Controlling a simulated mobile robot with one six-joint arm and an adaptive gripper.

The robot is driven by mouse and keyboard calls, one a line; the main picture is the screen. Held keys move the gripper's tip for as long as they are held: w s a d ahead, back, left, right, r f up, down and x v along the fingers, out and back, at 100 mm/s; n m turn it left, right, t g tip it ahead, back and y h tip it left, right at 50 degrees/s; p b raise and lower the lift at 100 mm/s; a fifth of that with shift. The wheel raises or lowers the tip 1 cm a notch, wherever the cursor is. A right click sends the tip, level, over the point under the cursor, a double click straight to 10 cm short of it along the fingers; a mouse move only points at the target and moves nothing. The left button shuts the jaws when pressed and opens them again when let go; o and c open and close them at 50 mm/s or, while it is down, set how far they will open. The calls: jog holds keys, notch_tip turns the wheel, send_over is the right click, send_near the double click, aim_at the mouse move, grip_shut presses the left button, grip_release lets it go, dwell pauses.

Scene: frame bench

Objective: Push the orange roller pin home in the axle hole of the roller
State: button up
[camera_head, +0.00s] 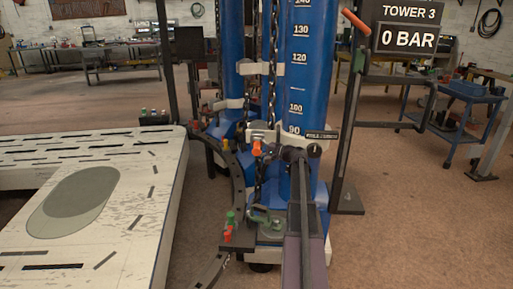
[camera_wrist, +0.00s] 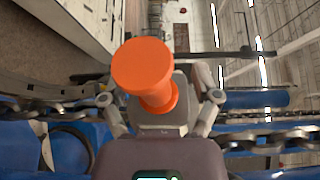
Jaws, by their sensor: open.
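An orange pin with a broad round head (camera_wrist: 143,68) is large in the middle of the wrist view, its head towards the camera. An orange piece, probably this pin, shows on the blue tower in the head view (camera_head: 257,149). My gripper (camera_wrist: 160,102) has its grey fingers apart, one on each side of the pin in the picture; I cannot tell whether anything touches. In the head view my dark arm reaches up to the tower and my gripper is small there. The roller and its axle hole are not clear, so the pin's depth cannot be told.
The blue tower (camera_head: 305,85) carries a hanging chain (camera_head: 272,60). A dark curved rail (camera_head: 237,180) runs left of it, with orange and green pieces (camera_head: 228,234) below. A pale slotted table (camera_head: 130,220) fills the left. Floor at right is open before a blue cart (camera_head: 470,92).

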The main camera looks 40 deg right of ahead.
jog(key=v, duration=1.2)
dwell(0.6)
